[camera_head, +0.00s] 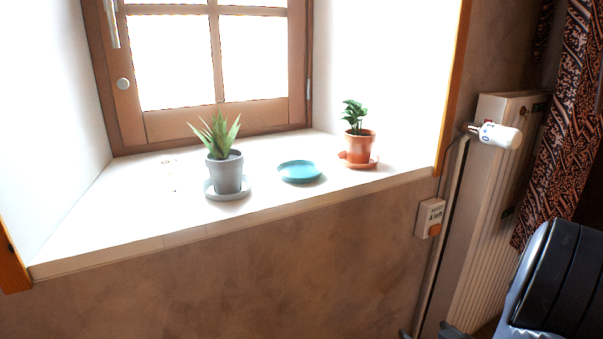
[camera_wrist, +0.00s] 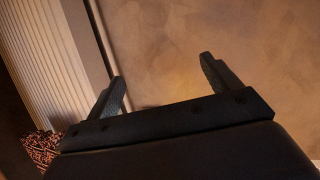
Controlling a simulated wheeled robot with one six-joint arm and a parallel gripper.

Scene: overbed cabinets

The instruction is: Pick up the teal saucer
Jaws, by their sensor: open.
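The teal saucer (camera_head: 300,171) lies flat and empty on the white window sill, between two potted plants. It does not show in the wrist view. My gripper (camera_wrist: 162,88) is open in the wrist view, with its two dark fingers apart and nothing between them. It faces the brown wall below and to the right of the sill, well away from the saucer. In the head view my dark arm fills the lower right corner, and small dark tips, perhaps of the fingers, show at the bottom edge.
A grey pot (camera_head: 227,172) with a spiky plant stands left of the saucer. A terracotta pot (camera_head: 358,147) with a leafy plant stands to its right. A radiator (camera_head: 490,215) with a white valve (camera_head: 498,135) and a patterned curtain (camera_head: 562,130) are at the right. The sill's left part is mostly clear.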

